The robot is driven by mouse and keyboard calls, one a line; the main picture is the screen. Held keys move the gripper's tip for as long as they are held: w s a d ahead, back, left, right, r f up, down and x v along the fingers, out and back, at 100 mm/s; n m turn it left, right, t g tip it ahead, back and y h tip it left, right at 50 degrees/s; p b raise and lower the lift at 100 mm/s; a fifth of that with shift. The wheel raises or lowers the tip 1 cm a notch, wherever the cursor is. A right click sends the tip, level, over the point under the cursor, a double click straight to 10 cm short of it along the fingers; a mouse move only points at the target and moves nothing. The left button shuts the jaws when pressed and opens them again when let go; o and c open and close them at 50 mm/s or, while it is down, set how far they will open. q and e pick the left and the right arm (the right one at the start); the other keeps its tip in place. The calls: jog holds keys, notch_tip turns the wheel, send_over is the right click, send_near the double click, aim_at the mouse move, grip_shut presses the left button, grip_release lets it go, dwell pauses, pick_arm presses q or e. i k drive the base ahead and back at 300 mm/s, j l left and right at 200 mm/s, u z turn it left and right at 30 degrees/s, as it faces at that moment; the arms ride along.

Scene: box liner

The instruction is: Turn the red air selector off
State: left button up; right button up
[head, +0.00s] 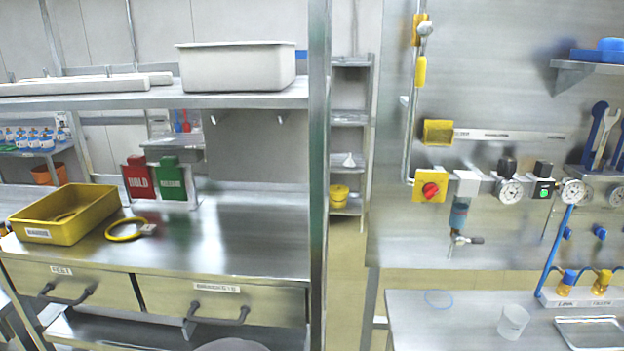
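The red air selector (431,190) is a round red knob on a yellow square plate. It is mounted on the steel wall panel right of the centre, at the left end of a row of air fittings. Its exact turn position is too small to tell. Neither of my grippers shows in the head view.
Pressure gauges (511,191) and a blue-bowled filter (459,212) sit right of the selector. Below is a steel bench (450,325) with a clear cup (513,321). A steel post (318,180) and a left bench with a yellow tray (66,214) stand to the left.

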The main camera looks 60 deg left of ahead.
aim_at(430, 190)
jog(key=u, duration=1.15)
